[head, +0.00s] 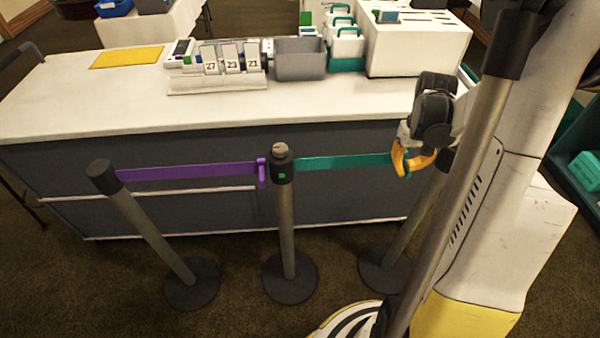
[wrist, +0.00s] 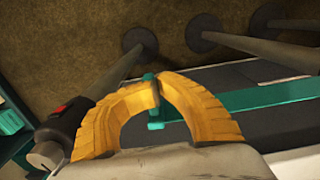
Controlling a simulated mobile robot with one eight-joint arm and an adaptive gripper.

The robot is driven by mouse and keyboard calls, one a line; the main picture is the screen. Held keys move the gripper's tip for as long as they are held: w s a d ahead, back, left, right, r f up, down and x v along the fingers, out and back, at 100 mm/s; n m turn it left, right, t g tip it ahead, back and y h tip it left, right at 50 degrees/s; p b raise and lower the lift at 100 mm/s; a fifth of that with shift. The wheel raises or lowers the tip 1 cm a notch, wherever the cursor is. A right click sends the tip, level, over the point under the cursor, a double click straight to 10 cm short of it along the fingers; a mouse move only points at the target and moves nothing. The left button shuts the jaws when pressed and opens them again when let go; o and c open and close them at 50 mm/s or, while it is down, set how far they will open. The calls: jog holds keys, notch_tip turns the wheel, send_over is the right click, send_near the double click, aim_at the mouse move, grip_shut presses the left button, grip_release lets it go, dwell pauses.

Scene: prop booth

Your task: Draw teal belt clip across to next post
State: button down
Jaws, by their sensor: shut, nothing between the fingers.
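The teal belt (head: 340,162) runs taut from the middle post (head: 286,215) to my gripper (head: 408,166). The belt also crosses the right of the wrist view (wrist: 265,95). Its teal clip (wrist: 155,124) shows at the yellow fingertips, partly covered by them. My gripper (wrist: 155,82) is shut, its fingertips meeting in an arch beside the clip. The right post (head: 405,225) stands just beyond my gripper, its top partly hidden. In the wrist view its dark head with a red mark (wrist: 60,125) is left of the fingers.
A purple belt (head: 190,171) joins the left post (head: 140,225) to the middle post. A white-topped counter (head: 120,105) stands close behind, holding number cards (head: 232,65) and a grey bin (head: 300,60). Round post bases (head: 290,278) stand on brown carpet.

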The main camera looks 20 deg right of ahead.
jog(key=s+d, duration=0.2)
jog(key=d, duration=0.5)
jog(key=shift+s+d, duration=0.2)
dwell(0.6)
